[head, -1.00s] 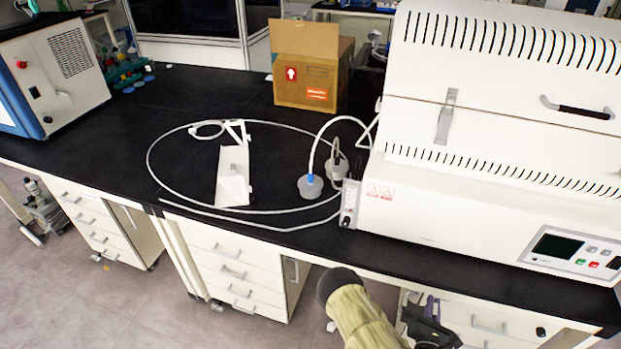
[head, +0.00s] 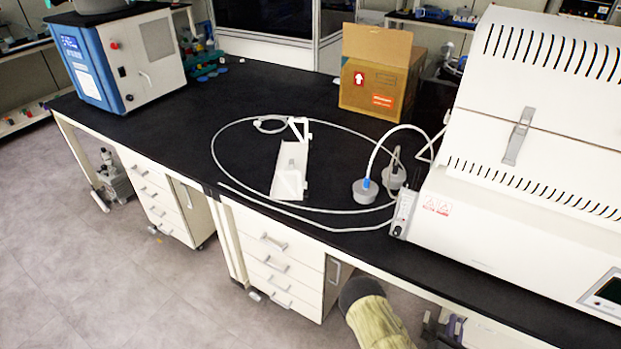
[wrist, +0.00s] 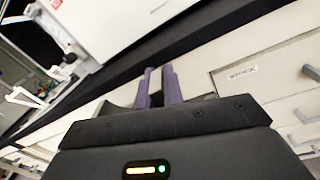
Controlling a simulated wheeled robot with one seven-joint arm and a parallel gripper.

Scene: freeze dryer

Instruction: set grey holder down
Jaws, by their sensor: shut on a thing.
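My gripper's two purple fingers (wrist: 158,88) point ahead in the wrist view, close together and shut on the grey holder. Little of the holder can be told apart there; dark grey shapes show around the fingers, and its outline is unclear. In the head view my gripper (head: 452,327) is only partly seen at the bottom edge, low in front of the bench and below its top. The black bench top (head: 190,125) lies above and beyond it.
A white angled stand (head: 290,172) lies on the bench inside a loop of white tubing (head: 213,150). Two grey caps (head: 366,191) with tubes stand beside the big white machine (head: 500,215). A cardboard box (head: 372,85) is behind. The bench's left-middle is clear; drawers (head: 275,262) are below.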

